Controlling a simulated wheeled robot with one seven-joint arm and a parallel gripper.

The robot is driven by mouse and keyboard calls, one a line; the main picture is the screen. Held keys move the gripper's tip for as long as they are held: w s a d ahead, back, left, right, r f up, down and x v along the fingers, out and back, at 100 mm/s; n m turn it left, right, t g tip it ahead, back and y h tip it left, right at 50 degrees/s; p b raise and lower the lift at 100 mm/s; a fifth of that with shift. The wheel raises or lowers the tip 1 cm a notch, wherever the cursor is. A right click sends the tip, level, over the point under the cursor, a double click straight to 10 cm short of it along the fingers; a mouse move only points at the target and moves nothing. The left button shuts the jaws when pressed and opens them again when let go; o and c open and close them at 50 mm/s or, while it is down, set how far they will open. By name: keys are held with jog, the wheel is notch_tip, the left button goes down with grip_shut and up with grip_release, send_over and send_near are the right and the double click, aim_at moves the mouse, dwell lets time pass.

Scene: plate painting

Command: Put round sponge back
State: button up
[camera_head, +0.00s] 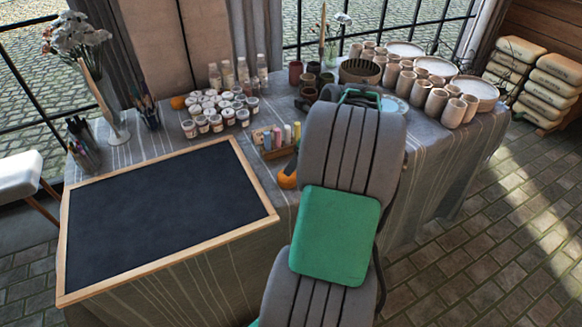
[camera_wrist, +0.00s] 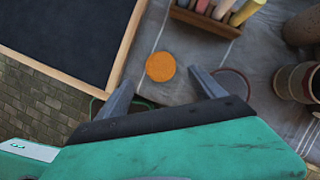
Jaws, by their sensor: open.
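An orange round sponge (camera_wrist: 160,66) lies on the grey tablecloth, near the table's front edge and right of the framed chalkboard. In the head view the sponge (camera_head: 287,180) shows beside my arm, which partly covers it. My gripper (camera_wrist: 160,79) is open and empty. In the wrist view its two fingers point toward the sponge, which appears between and just beyond the fingertips. I cannot tell the exact height of the gripper above it. In the head view my arm hides the gripper. Another small orange round thing (camera_head: 178,102) sits by the paint jars at the back.
The framed chalkboard (camera_head: 160,210) fills the table's left side. A wooden holder of coloured sticks (camera_head: 275,150) stands just behind the sponge. Paint jars (camera_head: 215,122) and bottles stand at the back. Several cups (camera_head: 435,102) and pots crowd the right.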

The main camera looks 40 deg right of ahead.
jog(key=w+a+r+n+g, duration=0.1)
jog(key=a+r+n, duration=0.1)
jog(key=a+n, duration=0.6)
jog(key=w+a+r+n, duration=0.1)
jog(key=a+r+n, duration=0.1)
jog(key=a+n, duration=0.55)
jog(key=s+a+n, duration=0.5)
jog(key=a+n, duration=0.3)
jog(key=s+a+f+n+g+h, duration=0.1)
jog(key=s+a+n, duration=0.4)
jog(key=a+n, duration=0.3)
jog(key=shift+s+a+f+n, duration=0.15)
jog(key=shift+a+n, duration=0.25)
jog(key=shift+n, duration=0.25)
jog(key=shift+c, duration=0.6)
